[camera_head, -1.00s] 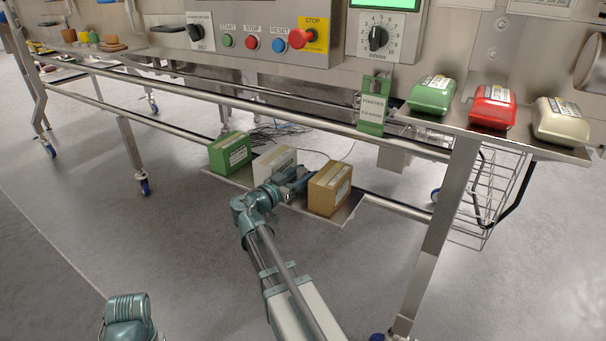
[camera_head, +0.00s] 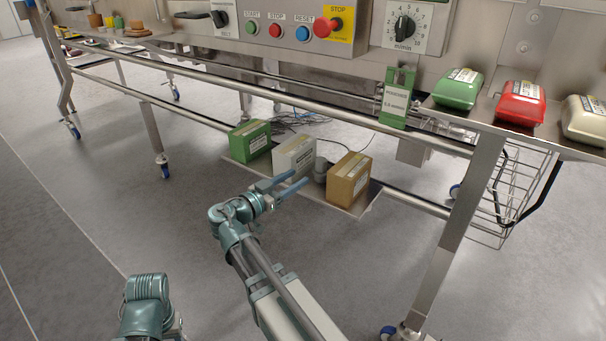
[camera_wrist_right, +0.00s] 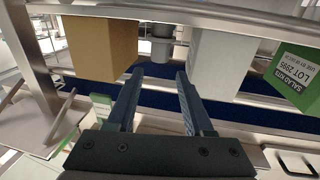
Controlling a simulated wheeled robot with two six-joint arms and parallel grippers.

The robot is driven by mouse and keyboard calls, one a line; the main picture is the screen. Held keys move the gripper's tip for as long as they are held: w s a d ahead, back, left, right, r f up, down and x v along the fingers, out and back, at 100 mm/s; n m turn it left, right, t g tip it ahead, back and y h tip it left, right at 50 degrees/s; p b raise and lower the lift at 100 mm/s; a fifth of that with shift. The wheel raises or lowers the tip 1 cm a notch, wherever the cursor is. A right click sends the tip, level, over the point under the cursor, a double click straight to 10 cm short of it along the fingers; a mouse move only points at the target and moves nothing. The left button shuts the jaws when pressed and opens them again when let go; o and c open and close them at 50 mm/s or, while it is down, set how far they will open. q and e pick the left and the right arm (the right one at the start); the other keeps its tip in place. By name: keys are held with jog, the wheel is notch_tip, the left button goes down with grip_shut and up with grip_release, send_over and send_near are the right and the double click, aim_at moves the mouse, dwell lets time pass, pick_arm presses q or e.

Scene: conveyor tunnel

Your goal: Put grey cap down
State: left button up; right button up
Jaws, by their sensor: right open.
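The grey cap (camera_head: 320,169) is a small grey cylinder on the low shelf, in the gap between the white box (camera_head: 295,157) and the brown box (camera_head: 349,182). In the right wrist view the cap (camera_wrist_right: 162,45) shows just beyond the fingertips, with the brown box (camera_wrist_right: 103,45) to its left and the white box (camera_wrist_right: 212,62) to its right. My right gripper (camera_head: 299,180) is open and empty, its fingers pointing at the cap and apart from it. The same gripper (camera_wrist_right: 160,73) shows nothing between its fingers. My left gripper is out of view; only part of its arm shows.
A green box (camera_head: 250,141) stands left of the white box on the low shelf (camera_head: 236,168). The frame's rails and a leg (camera_head: 457,230) bound the space. Green, red and cream packs (camera_head: 518,104) sit on the upper right ledge. The floor in front is clear.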

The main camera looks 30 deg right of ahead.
jog(key=shift+s+a, duration=0.1)
jog(key=shift+a, duration=0.1)
jog(key=s+a+f+n+g+y, duration=0.1)
jog(key=s+a+f+n+y, duration=0.2)
jog(key=a+f+n+y, duration=0.35)
jog(key=s+a+f+n+g+y, duration=0.1)
jog(key=s+a+f+n+y, duration=0.25)
jog(key=a+f, duration=0.55)
jog(key=s+a+f+n+g+y, duration=0.1)
jog(key=s+a+f+n+y, duration=0.2)
jog(key=a, duration=0.4)
jog(key=s+a+f+n+g+y, duration=0.1)
jog(key=s+a+f+n+y, duration=0.1)
jog(key=s+a+n, duration=0.3)
jog(key=shift+s+a+f+n+y, duration=0.2)
jog(key=shift+a+f+n+y, duration=0.15)
jog(key=shift+a+f, duration=0.4)
jog(key=shift+o, duration=0.2)
jog(key=shift+s+a+g+y, duration=0.2)
jog(key=shift+a+g+y, duration=0.1)
jog(key=shift+a, duration=0.15)
